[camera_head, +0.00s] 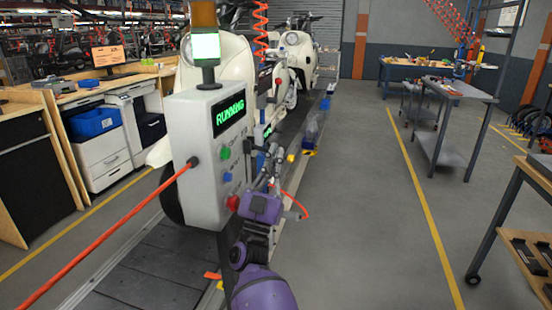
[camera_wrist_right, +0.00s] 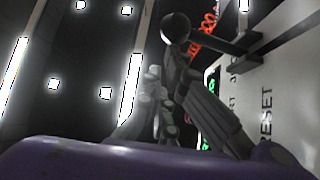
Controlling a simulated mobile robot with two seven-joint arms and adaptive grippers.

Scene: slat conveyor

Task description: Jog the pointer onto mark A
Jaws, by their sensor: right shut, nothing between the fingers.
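My right gripper (camera_head: 273,160) is shut and empty, just right of the box face. In the right wrist view its fingers (camera_wrist_right: 175,105) are beside the panel (camera_wrist_right: 285,75) with the label RESET (camera_wrist_right: 267,118). A dark rod with a rounded end (camera_wrist_right: 176,27) juts out past the fingertips. I cannot make out the pointer or mark A. My left gripper is not in view.
Cream scooters (camera_head: 222,75) stand on the slat conveyor (camera_head: 150,275) behind. The grey floor (camera_head: 365,220) to the right is clear.

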